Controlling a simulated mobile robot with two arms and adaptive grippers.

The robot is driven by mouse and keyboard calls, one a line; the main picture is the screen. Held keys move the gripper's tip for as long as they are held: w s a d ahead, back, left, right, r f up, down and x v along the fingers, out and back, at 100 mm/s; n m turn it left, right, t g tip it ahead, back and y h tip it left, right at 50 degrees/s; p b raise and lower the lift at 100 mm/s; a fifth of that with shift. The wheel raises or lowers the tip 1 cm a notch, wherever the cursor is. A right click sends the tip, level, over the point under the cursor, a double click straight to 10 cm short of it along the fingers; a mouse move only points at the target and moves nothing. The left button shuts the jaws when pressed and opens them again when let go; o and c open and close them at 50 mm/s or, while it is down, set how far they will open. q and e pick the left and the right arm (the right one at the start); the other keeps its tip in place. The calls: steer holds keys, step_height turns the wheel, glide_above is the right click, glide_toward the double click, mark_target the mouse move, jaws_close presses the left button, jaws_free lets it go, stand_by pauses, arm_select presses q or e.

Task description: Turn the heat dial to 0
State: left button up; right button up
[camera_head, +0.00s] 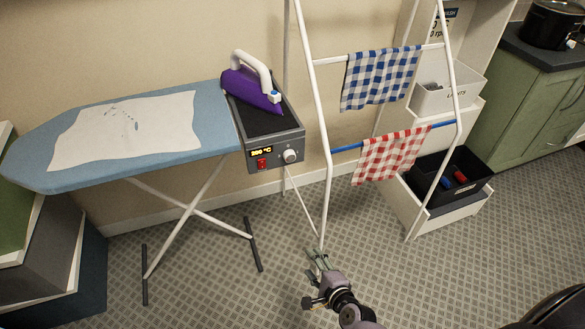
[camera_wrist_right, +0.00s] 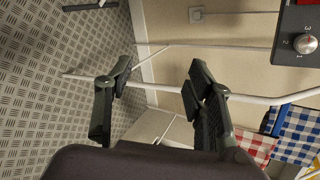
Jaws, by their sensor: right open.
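The heat dial (camera_head: 290,156) is a silver knob on the front of a dark grey iron station (camera_head: 273,143) at the right end of the ironing board. A lit display (camera_head: 261,152) reads what looks like 200 °C. My right gripper (camera_head: 318,257) is open and empty, below and in front of the dial and well apart from it. Its two fingers also show spread in the right wrist view (camera_wrist_right: 160,85). My left gripper is not in view.
A red switch (camera_head: 262,164) sits beside the dial. A purple iron (camera_head: 252,88) rests on the station. A white drying rack (camera_head: 327,165) with blue (camera_head: 381,77) and red (camera_head: 391,154) checked cloths stands close on the right.

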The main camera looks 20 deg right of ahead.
mark_target(291, 158)
steer(key=w+d+r+m+t+h+b, duration=0.1)
steer(key=w+r+m+t+b, duration=0.15)
steer(key=r+m, duration=0.55)
steer(key=w+d+r+m+t+b, duration=0.1)
steer(key=w+r+m+t, duration=0.4)
steer(key=r, duration=0.6)
steer(key=shift+m+g, duration=0.8)
steer(key=shift+g, duration=0.15)
steer(key=w, duration=1.6)
steer(key=shift+w+a, duration=0.35)
steer(key=shift+a, duration=0.05)
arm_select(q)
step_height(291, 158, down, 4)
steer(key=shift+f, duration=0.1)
arm_select(e)
steer(key=shift+c, duration=0.4)
steer(key=c, duration=1.1)
